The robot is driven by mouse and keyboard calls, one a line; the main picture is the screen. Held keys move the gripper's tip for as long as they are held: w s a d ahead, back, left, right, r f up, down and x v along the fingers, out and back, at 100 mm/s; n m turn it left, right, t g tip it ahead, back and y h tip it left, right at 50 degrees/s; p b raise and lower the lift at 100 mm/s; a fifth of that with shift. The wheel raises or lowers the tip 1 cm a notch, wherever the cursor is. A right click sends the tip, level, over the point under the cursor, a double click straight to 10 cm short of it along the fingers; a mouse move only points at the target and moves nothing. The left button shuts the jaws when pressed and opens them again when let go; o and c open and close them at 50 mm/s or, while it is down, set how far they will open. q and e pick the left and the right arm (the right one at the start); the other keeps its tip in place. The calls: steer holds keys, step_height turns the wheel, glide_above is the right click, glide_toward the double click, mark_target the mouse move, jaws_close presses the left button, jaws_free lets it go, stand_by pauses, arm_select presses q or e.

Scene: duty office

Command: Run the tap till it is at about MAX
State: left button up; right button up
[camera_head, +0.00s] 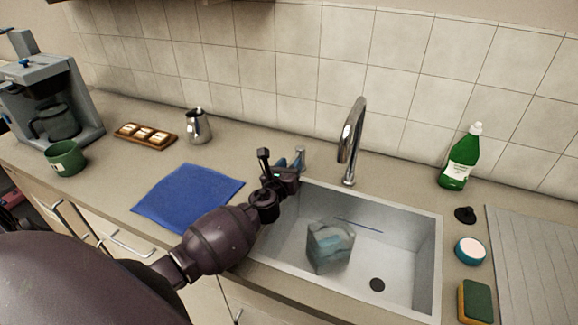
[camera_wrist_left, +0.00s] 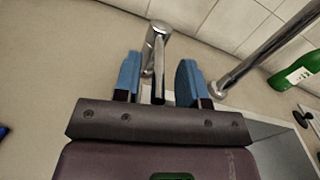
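The chrome tap spout (camera_head: 352,135) rises behind the sink (camera_head: 405,222); it also shows in the left wrist view (camera_wrist_left: 262,52). No stream of water shows under it. The tap's separate chrome lever (camera_head: 301,157) stands left of the spout. My left gripper (camera_head: 288,164) is at this lever. In the left wrist view, its blue fingers (camera_wrist_left: 158,80) are apart, one on each side of the lever (camera_wrist_left: 159,62), with gaps visible. A clear, bluish container (camera_head: 330,247) stands in the sink, left of the drain; its MAX mark and water level cannot be made out. My right gripper is out of view.
A blue cloth (camera_head: 188,196) lies left of the sink. Behind it are a steel jug (camera_head: 198,127) and a wooden tray (camera_head: 145,135). A green mug (camera_head: 65,158) and coffee machine (camera_head: 50,90) stand far left. A green bottle (camera_head: 460,160), black plug (camera_head: 465,214) and sponge (camera_head: 475,300) are at right.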

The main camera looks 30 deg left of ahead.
arm_select(q)
steer(key=shift+s, duration=0.1)
steer(key=shift+s, duration=0.3)
steer(key=v, duration=0.9)
steer(key=shift+s+d, duration=0.15)
steer(key=shift+s, duration=0.3)
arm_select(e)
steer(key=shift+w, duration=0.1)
